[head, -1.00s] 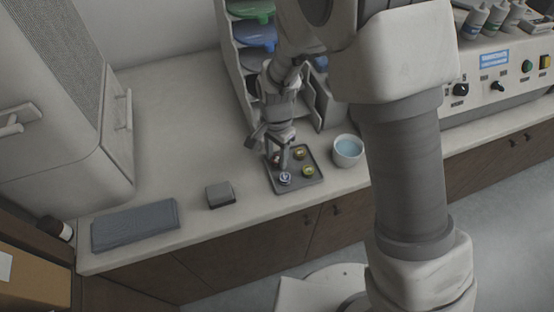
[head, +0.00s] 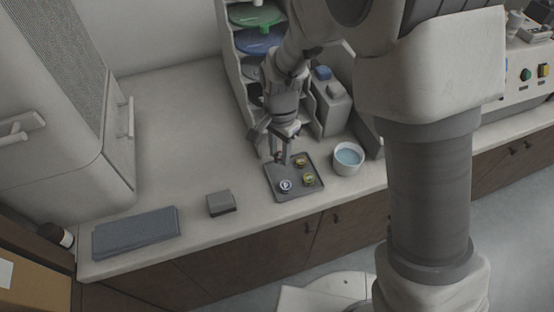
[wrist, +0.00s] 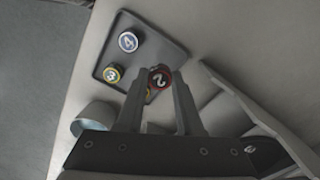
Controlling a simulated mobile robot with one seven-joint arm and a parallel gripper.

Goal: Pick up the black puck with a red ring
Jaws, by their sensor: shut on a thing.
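The black puck with a red ring (wrist: 160,78) shows a white 2 on its face in the wrist view. My gripper (wrist: 159,82) is shut on it, one finger on each side. In the head view my gripper (head: 279,157) is over the far left edge of the grey tray (head: 290,195), and the puck is only a small dark spot between the fingers. It appears raised off the tray. Other pucks stay on the tray: one with a pale ring (head: 286,186), one yellow-ringed (head: 309,179), and another yellowish one (head: 300,161), partly hidden in the wrist view.
A white bowl of bluish liquid (head: 347,157) stands right of the tray. A shelf unit with coloured discs (head: 258,40) stands behind. The counter left of my gripper is clear.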

